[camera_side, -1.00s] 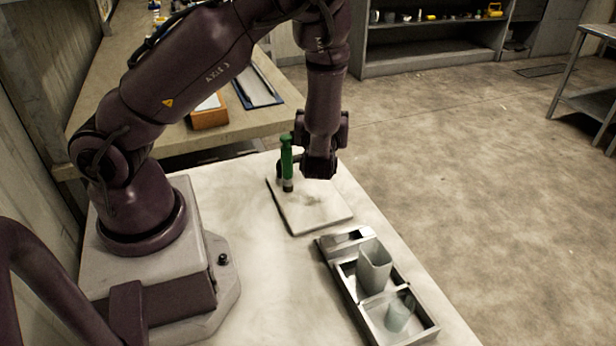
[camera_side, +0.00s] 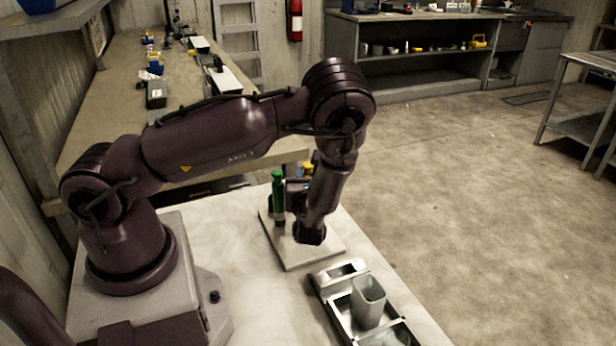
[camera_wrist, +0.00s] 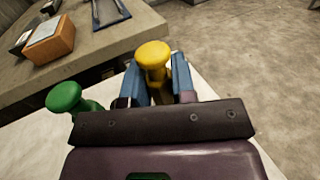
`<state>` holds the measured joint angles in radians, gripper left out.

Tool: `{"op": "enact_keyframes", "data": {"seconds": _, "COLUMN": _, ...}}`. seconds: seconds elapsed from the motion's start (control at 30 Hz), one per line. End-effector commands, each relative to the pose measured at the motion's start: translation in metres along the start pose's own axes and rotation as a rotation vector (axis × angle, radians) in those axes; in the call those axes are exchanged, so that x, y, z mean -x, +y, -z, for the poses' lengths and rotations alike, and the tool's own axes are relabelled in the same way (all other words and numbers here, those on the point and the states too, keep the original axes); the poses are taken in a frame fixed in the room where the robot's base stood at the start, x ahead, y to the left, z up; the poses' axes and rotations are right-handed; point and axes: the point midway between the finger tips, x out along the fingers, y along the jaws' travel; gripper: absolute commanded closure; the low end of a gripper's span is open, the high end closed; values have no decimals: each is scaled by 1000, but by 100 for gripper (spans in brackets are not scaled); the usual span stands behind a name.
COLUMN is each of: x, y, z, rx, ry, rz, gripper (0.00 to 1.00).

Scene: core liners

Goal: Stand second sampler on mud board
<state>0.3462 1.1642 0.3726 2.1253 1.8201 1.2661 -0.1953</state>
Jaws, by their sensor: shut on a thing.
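The yellow-topped sampler (camera_wrist: 153,58) is upright between the blue fingers of my gripper (camera_wrist: 160,82) in the wrist view. My gripper is shut on it. In the side view only the sampler's yellow top (camera_side: 308,168) shows behind my wrist. Its lower end is hidden, so I cannot tell whether it touches the board. The green sampler (camera_side: 278,192) stands upright on the left part of the pale mud board (camera_side: 292,262). Its green knob (camera_wrist: 64,97) is left of my gripper in the wrist view, apart from it.
A metal tray (camera_side: 318,283) with compartments lies in front of the board and holds a grey cup (camera_side: 368,300). A workbench (camera_side: 105,135) with an orange block (camera_wrist: 52,42) stands behind. The white table (camera_side: 235,240) is clear left of the board.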

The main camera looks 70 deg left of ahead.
Motion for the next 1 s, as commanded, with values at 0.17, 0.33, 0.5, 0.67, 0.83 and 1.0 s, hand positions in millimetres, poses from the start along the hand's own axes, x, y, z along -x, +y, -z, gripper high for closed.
{"op": "enact_keyframes", "data": {"seconds": 0.17, "x": 0, "y": 0, "z": 3, "rx": -1, "ry": 0, "rz": 1, "gripper": 100}}
{"op": "enact_keyframes", "data": {"seconds": 0.33, "x": 0, "y": 0, "z": 3, "rx": 0, "ry": 1, "rz": 1, "gripper": 50}}
{"op": "enact_keyframes", "data": {"seconds": 0.5, "x": 0, "y": 0, "z": 3, "rx": -1, "ry": 1, "rz": 1, "gripper": 50}}
{"op": "enact_keyframes", "data": {"seconds": 0.67, "x": 3, "y": 0, "z": 0, "rx": -1, "ry": 2, "rz": 2, "gripper": 50}}
{"op": "enact_keyframes", "data": {"seconds": 0.83, "x": 32, "y": -1, "z": 0, "rx": -2, "ry": 3, "rz": 6, "gripper": 50}}
{"op": "enact_keyframes", "data": {"seconds": 1.0, "x": 71, "y": -1, "z": 0, "rx": -2, "ry": 2, "rz": 7, "gripper": 50}}
